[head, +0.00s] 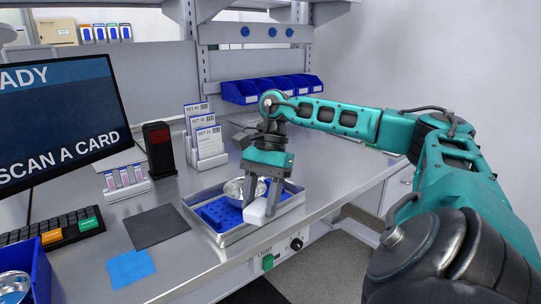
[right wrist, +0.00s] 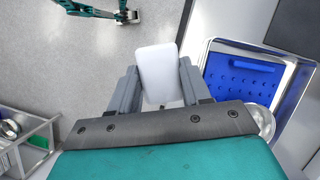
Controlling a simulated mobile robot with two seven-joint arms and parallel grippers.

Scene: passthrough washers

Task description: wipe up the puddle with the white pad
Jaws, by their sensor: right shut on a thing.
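My right gripper (head: 260,190) points down over the front right edge of the metal tray, with its fingers shut on the white pad (head: 256,212). In the right wrist view the pad (right wrist: 156,74) is a pale rounded rectangle between the two grey fingers (right wrist: 157,88). In that view it shows against the grey floor, to the left of the tray. I cannot make out a puddle in either view.
The metal tray (head: 276,218) holds a blue perforated insert (head: 217,213) and a steel bowl (head: 236,191). A dark mat (head: 155,226) and a flat blue sheet (head: 128,268) lie left of it. Card holders (head: 206,143), a dark reader (head: 158,150) and a monitor (head: 60,118) stand behind.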

